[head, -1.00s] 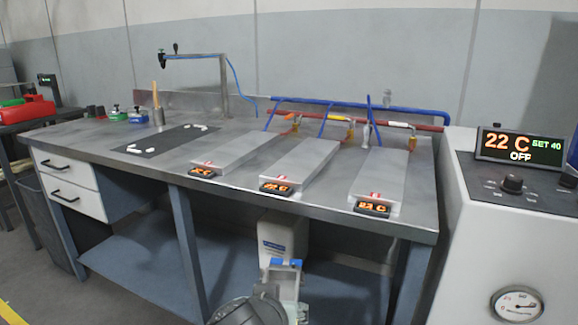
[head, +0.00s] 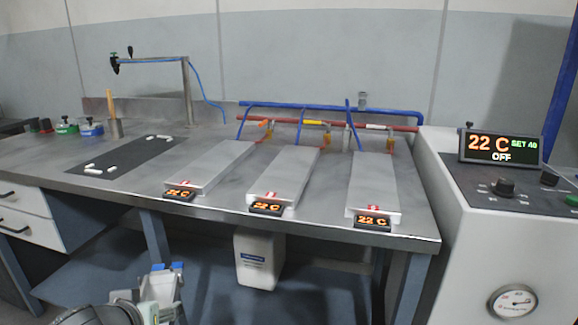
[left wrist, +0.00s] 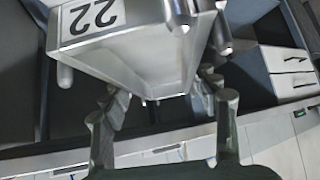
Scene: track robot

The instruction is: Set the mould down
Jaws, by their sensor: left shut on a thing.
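The mould (left wrist: 145,62) is a grey metal block with the number 22 on a white label, and it fills the upper middle of the left wrist view. The fingers of my left gripper (left wrist: 160,97) are shut on it from both sides. In the head view my left gripper (head: 160,286) is low in front of the bench (head: 225,226), below its top. The mould cannot be told apart from the gripper there. My right gripper is not in view.
Three long metal plates (head: 281,180) lie on the bench, each with a 22 C display at its front. A dark mat (head: 128,160) with white pieces lies left of them. Blue and red pipes (head: 330,107) run behind. A machine (head: 470,235) stands right, its display reading 22 C, SET 40, OFF.

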